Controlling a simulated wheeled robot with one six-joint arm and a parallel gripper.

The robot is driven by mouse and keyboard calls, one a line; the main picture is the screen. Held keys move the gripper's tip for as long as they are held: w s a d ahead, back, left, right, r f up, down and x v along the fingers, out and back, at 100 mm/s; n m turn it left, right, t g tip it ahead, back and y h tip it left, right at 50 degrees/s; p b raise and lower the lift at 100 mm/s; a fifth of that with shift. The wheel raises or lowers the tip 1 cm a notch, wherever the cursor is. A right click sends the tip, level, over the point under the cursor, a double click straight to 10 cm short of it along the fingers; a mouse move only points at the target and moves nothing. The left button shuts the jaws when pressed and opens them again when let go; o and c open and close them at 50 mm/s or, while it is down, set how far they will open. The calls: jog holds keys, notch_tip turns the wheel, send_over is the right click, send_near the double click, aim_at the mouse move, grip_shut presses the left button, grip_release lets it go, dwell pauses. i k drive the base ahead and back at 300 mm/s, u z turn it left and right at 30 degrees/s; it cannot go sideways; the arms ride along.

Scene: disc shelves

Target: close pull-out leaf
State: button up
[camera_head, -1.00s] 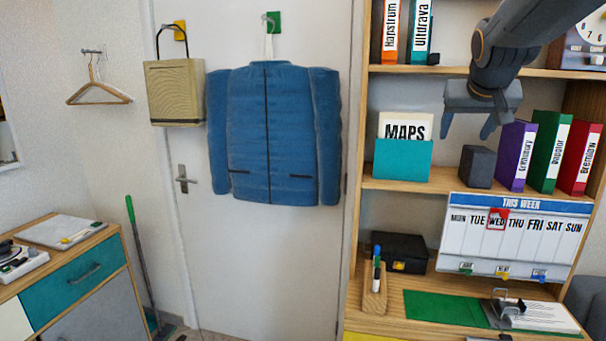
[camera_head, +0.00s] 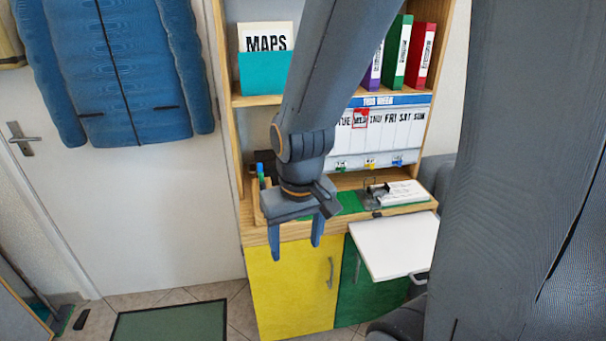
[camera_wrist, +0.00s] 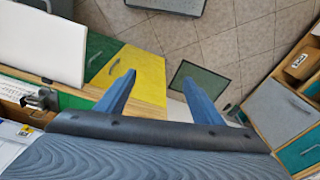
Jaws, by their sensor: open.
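The pull-out leaf (camera_head: 396,246) is a white board sticking out from under the shelf top, above the green cabinet door. It has a grey handle (camera_head: 419,278) at its front edge. The leaf also shows at the upper left of the wrist view (camera_wrist: 42,42). My gripper (camera_head: 297,248) is open and empty, pointing down in front of the yellow door, left of the leaf and apart from it. Its two blue fingers also show in the wrist view (camera_wrist: 158,90), spread with floor and yellow door between and beyond them.
A yellow door (camera_head: 290,290) and a green door (camera_head: 358,285) are below the shelf top. A lever-arch binder (camera_head: 385,195) lies on the top. A dark chair (camera_head: 398,325) is at the lower right. A green mat (camera_head: 170,325) lies on open tiled floor.

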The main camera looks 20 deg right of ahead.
aim_at(390, 247)
jog(key=z, duration=2.8)
jog(key=k, duration=0.9)
jog(key=u, duration=1)
jog(key=i, duration=0.5)
jog(key=u, duration=0.1)
